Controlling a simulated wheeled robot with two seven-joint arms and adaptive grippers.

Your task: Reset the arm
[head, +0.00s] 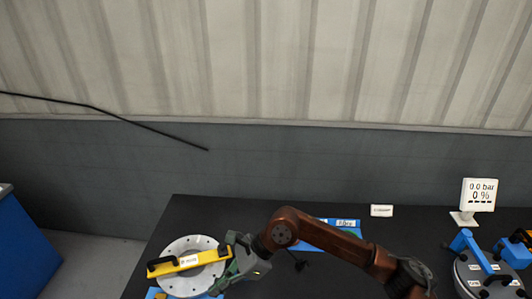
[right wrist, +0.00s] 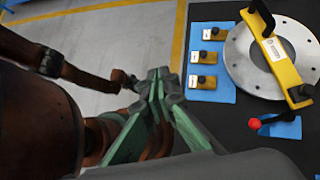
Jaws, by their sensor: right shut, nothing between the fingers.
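My right gripper (head: 238,262) is over the left part of the black table, at the right edge of a round grey flanged plate (head: 180,248) with bolt holes. A yellow bar (head: 188,262) with black knobs lies across the plate. In the right wrist view, my right gripper (right wrist: 158,82) has its green fingers together with nothing between them. The flanged plate (right wrist: 240,62) and yellow bar (right wrist: 278,58) show there at the upper right, apart from the fingers. My left gripper cannot be made out in either view.
Yellow blocks (right wrist: 207,82) with black knobs lie on a blue mat (right wrist: 228,75) beside the plate. A red knob (right wrist: 254,124) is near it. A display (head: 480,193) reading 0.0 bar and a disc with blue fittings (head: 476,268) are at right. A wall closes the back.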

